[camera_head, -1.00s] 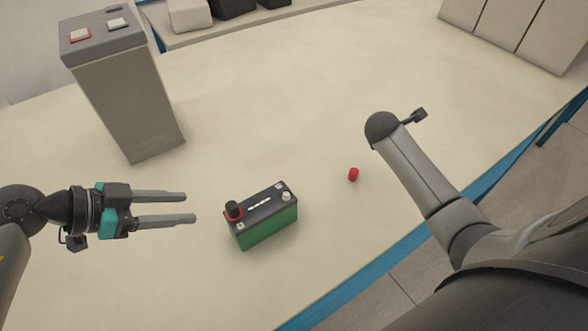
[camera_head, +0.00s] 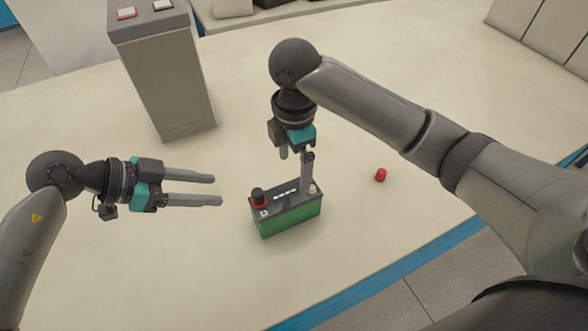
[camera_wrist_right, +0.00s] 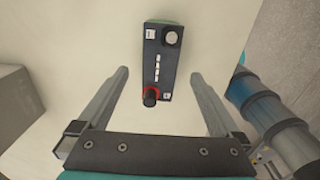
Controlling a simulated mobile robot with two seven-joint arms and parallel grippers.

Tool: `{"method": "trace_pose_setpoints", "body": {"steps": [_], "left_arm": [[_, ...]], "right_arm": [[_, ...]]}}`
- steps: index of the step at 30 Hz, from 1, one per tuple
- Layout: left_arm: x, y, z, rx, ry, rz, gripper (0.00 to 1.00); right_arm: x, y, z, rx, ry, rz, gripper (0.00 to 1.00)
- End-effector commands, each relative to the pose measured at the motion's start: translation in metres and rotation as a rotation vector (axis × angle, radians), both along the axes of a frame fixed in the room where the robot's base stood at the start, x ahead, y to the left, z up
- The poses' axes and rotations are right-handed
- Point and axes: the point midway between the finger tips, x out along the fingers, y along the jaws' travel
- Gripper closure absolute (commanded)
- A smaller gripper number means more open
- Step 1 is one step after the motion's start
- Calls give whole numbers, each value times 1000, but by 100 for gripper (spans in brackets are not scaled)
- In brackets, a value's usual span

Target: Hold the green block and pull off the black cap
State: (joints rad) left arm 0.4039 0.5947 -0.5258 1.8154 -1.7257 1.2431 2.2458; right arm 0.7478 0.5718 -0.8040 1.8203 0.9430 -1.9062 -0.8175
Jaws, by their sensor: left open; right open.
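The green block (camera_head: 290,221) is a battery with a dark top, standing on the table in the head view. The black cap (camera_head: 258,194) sits over a red ring at the left end of its top; a bare metal post (camera_head: 312,189) is at the other end. In the right wrist view the black cap (camera_wrist_right: 151,97) is at the near end of the block's top (camera_wrist_right: 160,65). My left gripper (camera_head: 218,189) is open and empty, left of the block. My right gripper (camera_head: 295,168) is open, pointing down above and behind the block, its fingers (camera_wrist_right: 160,85) spread to either side.
A small red cap (camera_head: 381,175) lies on the table right of the block. A tall grey box (camera_head: 170,85) with a red-framed button stands at the back left. The blue table edge (camera_head: 400,257) runs along the front right. The table around the block is mostly clear.

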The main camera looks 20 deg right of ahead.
Motion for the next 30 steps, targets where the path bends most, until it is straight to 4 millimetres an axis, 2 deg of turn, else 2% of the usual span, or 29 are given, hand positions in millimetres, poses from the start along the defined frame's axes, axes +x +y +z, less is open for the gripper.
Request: {"method": "trace_pose_setpoints", "body": {"steps": [5, 21, 24, 30], "left_arm": [[0, 0, 0, 0, 0, 0, 50], [0, 0, 0, 0, 0, 0, 50], [0, 0, 0, 0, 0, 0, 50], [0, 0, 0, 0, 0, 0, 50]], "right_arm": [[-3, 1, -16, -2, 11, 3, 0], [-2, 1, -119, -1, 9, 2, 0], [-2, 1, -134, -2, 9, 3, 0], [-1, 1, -149, -1, 5, 3, 0]]}}
